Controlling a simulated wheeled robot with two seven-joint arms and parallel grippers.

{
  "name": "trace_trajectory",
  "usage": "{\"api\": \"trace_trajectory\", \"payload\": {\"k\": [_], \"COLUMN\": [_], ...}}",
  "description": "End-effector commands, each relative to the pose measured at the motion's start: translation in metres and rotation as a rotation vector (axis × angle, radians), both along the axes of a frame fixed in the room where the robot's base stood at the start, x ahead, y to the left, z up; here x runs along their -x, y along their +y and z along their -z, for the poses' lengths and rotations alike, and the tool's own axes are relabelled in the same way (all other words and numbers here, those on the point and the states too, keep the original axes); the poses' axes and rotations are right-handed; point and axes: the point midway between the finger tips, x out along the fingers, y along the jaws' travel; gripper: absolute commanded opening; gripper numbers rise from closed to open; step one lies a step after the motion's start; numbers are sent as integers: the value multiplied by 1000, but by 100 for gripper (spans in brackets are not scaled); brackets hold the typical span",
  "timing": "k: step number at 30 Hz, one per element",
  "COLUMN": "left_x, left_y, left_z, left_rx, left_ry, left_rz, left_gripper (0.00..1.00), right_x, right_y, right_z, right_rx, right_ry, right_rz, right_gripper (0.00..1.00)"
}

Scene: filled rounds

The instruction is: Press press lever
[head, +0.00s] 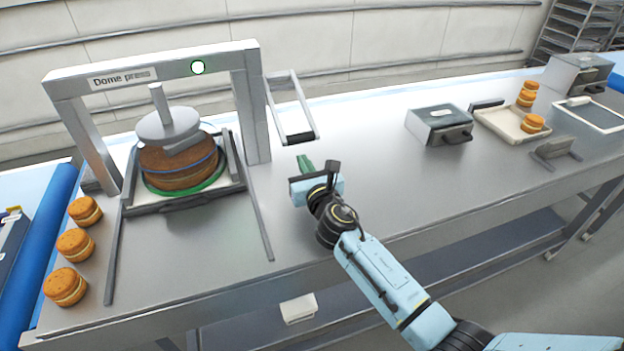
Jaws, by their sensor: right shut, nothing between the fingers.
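The press lever (298,137) is a grey U-shaped handle with a dark grip bar, hanging off the right post and tilted down. My right gripper (305,163) is shut and empty, just below the grip bar in the picture; I cannot tell whether it touches. My left gripper is not in view.
Several small filled rounds (75,243) stand at the table's left edge by a blue belt (40,255). A grey box (440,124) and a tray with rounds (507,124) are at the right. The table (370,150) is clear between lever and box.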

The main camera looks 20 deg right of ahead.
Motion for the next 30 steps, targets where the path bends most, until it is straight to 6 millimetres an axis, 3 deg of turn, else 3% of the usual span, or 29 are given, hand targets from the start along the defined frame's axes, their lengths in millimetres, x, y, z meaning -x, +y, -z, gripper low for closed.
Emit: {"api": "trace_trajectory", "payload": {"k": [2, 10, 30], "left_x": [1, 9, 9], "left_y": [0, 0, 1], "left_z": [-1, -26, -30], "left_rx": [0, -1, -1], "left_ry": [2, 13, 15], "left_rz": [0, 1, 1], "left_gripper": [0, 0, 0], "right_x": [-10, 3, 1], "right_y": [1, 0, -2], "right_z": [-4, -34, -41], "right_rx": [-1, 1, 2], "right_ry": [0, 0, 0], "right_rz": [-1, -1, 3], "right_gripper": [0, 0, 0]}}
